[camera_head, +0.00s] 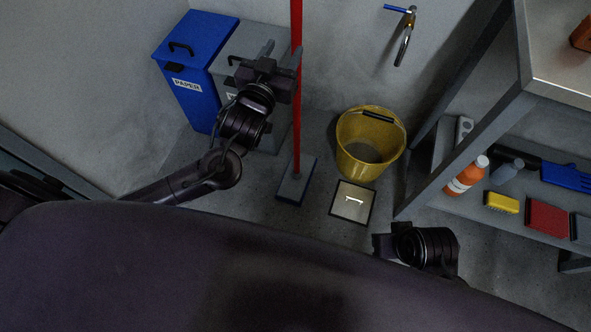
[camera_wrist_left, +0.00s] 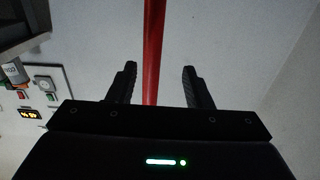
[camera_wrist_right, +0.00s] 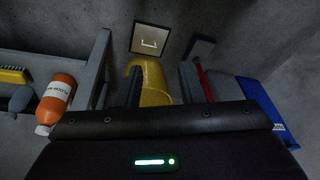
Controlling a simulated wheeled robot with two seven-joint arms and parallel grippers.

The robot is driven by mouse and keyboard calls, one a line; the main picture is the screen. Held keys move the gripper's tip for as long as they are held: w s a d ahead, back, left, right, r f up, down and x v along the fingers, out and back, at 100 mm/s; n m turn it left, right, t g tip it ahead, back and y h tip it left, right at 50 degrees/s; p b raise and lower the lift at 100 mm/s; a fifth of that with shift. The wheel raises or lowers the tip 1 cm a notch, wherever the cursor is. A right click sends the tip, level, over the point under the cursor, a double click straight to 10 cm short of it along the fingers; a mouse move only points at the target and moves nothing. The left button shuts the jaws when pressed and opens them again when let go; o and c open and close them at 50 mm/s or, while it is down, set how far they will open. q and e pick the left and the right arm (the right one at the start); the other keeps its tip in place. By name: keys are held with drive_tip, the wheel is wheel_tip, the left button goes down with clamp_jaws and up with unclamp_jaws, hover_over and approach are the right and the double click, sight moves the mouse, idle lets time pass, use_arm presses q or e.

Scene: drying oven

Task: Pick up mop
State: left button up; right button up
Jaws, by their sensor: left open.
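The mop has a long red pole (camera_head: 296,95) standing upright and a flat grey head (camera_head: 296,181) on the floor. Its pole also shows in the left wrist view (camera_wrist_left: 153,50), and its head in the right wrist view (camera_wrist_right: 201,48). My left gripper (camera_head: 283,56) is open at the upper part of the pole. In the left wrist view the pole appears between the two fingers, nearer the left one, with no visible grip on it. My right gripper (camera_head: 380,245) is low at the right, away from the mop; its fingers look apart and empty in the right wrist view (camera_wrist_right: 163,82).
A blue paper bin (camera_head: 196,105) and a grey bin (camera_head: 243,44) stand behind my left arm. A yellow bucket (camera_head: 349,158) and a floor hatch (camera_head: 353,202) are right of the mop head. A shelf table (camera_head: 560,70) with bottles and brushes fills the right side.

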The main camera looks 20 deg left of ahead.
sight(295, 38)
use_arm(q)
drive_tip(key=w, duration=0.3)
drive_tip(key=w+d+b, duration=0.1)
drive_tip(key=w, duration=0.2)
drive_tip(key=shift+d, duration=0.1)
drive_tip(key=shift+r, duration=0.1)
drive_tip(key=shift+c, duration=0.3)
drive_tip(key=c, duration=0.9)
drive_tip(key=shift+r, duration=0.15)
clamp_jaws()
